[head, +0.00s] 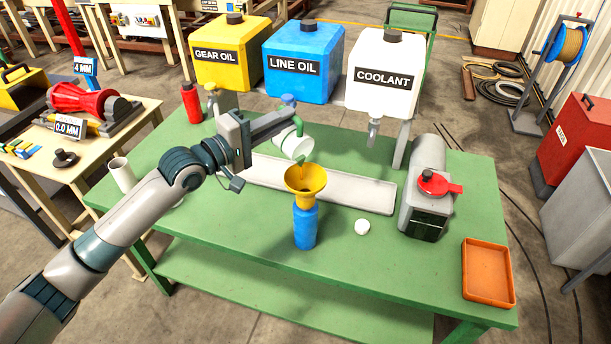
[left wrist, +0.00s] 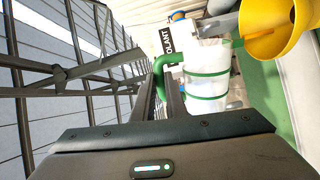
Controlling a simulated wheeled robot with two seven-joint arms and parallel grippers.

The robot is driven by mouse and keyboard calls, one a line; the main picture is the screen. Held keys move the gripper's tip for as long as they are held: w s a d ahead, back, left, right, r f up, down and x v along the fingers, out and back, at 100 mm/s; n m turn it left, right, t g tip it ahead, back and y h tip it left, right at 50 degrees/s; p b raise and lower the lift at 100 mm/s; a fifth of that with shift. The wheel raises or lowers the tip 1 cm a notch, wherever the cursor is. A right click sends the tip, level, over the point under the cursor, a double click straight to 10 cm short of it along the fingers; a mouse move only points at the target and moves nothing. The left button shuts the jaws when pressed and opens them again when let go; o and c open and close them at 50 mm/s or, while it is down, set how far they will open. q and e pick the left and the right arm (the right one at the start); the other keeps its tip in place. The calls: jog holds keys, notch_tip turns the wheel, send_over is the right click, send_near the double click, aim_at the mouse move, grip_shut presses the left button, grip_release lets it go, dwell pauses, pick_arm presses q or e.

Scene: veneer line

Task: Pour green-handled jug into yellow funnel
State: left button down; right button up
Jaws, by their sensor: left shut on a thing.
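The jug (head: 293,149) is whitish with a green handle (head: 298,127). It is tipped over above the yellow funnel (head: 306,184), its mouth low and close to the funnel. The funnel stands upright in the neck of a blue bottle (head: 305,228) on the green table. My left gripper (head: 287,118) is shut on the jug's green handle and holds it in the air. My right gripper is not in view.
A grey tray (head: 345,190) lies behind the bottle. A white cup (head: 121,175) stands left. Gear oil, line oil and coolant tanks (head: 384,75) stand behind.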

pick_arm(q)
jog(key=shift+w+a, duration=0.15)
jog(key=w+a+n+b, duration=0.1)
jog(key=b, duration=0.1)
jog(key=w+a+f+n+b, duration=0.1)
jog(key=b, duration=0.1)
jog(key=w+a+f+n+b, duration=0.1)
jog(key=n+b, duration=0.1)
jog(key=shift+w+a+f, duration=0.15)
jog(key=shift+w+f, duration=0.1)
jog(key=shift+w, duration=0.1)
jog(key=shift+r, duration=0.25)
